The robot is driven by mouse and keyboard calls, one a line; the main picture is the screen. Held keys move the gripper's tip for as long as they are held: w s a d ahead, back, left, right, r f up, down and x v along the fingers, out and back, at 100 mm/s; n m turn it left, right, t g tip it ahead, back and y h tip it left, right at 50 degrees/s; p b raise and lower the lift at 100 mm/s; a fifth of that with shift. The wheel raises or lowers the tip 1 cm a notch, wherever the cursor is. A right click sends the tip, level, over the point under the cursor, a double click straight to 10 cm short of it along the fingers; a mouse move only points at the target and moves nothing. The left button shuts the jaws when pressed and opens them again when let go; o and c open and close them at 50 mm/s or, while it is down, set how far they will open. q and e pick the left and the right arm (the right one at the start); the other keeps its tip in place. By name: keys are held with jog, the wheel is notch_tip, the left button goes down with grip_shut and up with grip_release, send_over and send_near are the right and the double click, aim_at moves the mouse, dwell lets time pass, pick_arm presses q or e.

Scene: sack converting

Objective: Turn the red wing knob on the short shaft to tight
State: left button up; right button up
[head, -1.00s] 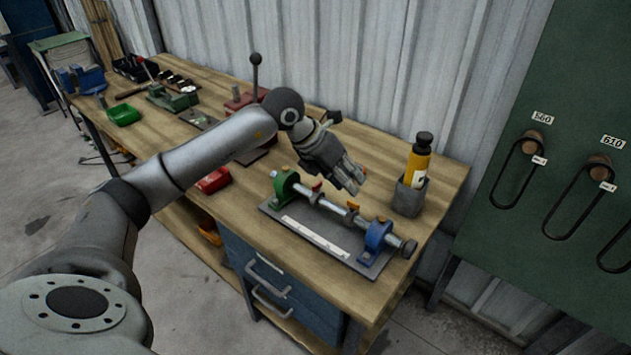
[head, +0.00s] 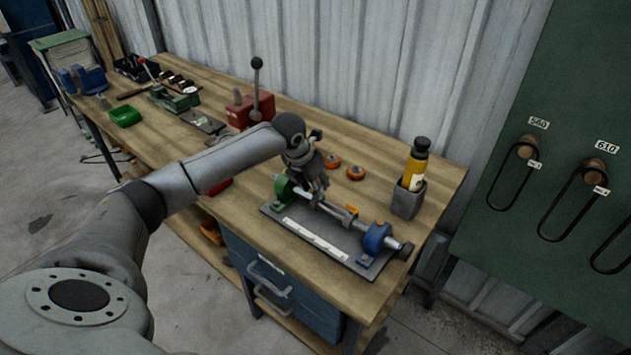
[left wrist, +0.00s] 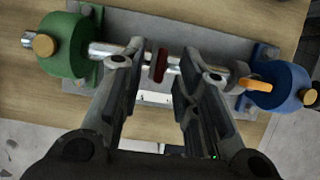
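A short metal shaft (head: 333,209) lies between a green bearing stand (head: 283,187) and a blue bearing stand (head: 377,237) on a grey plate (head: 362,268). In the left wrist view a dark red wing knob (left wrist: 160,66) stands on the shaft between my fingers, with a gap on each side. An orange knob (left wrist: 254,83) sits further right, near the blue stand. My left gripper (left wrist: 163,58) is open, its fingers straddling the shaft. In the head view my left gripper (head: 317,192) is close over the shaft by the green stand and hides the red knob. My right gripper is not in view.
A yellow bottle (head: 415,165) in a grey holder (head: 407,201) stands behind the shaft. Two orange discs (head: 355,173) lie on the wooden bench (head: 440,185). A red lever press (head: 250,110) is behind my left arm. The bench's front edge is close to the plate.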

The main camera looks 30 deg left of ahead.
pick_arm(q)
jog(key=shift+w+f, duration=0.15)
jog(key=shift+f, duration=0.2)
jog(key=shift+c, duration=0.3)
grip_shut()
